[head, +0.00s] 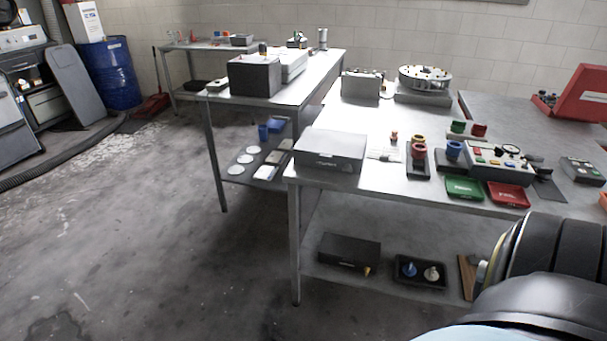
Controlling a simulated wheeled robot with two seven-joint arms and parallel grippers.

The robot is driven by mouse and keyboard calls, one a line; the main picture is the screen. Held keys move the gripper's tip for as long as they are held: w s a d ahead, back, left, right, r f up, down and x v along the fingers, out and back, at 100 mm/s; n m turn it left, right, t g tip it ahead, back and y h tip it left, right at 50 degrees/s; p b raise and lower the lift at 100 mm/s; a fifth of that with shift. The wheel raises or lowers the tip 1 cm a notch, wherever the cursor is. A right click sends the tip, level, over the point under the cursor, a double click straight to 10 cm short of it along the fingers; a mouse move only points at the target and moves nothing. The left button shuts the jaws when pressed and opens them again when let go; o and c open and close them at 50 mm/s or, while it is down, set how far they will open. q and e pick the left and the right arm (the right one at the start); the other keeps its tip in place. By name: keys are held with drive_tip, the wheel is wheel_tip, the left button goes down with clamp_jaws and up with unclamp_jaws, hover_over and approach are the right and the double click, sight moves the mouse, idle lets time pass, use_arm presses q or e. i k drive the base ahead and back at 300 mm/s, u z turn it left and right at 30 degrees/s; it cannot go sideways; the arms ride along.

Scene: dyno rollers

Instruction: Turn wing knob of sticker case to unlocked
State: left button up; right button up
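No case's label is readable at this size, so I cannot tell for certain which one is the sticker case. A grey lidded case (331,150) stands shut on the near left corner of the middle table, with small light lettering on its front. A dark flat case (344,252) lies on that table's lower shelf, also with small lettering. A small orange-yellow piece (367,271) shows at its front right corner; its exact shape is unclear. No wing knob can be made out clearly. Neither gripper is in view; only part of my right arm shows at the lower right.
The middle table (400,184) also bears a control box (497,161), a green tray (464,189) and a red tray (507,194). A black tray (421,284) with blue and white pieces sits on the lower shelf. The floor at left is open. A blue barrel (110,75) stands behind.

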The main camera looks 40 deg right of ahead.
sight(347, 168)
drive_tip(key=z, duration=0.1)
drive_tip(key=i, duration=0.9)
drive_tip(key=z, duration=1.3)
drive_tip(key=i, duration=0.7)
drive_tip(key=z, duration=0.7)
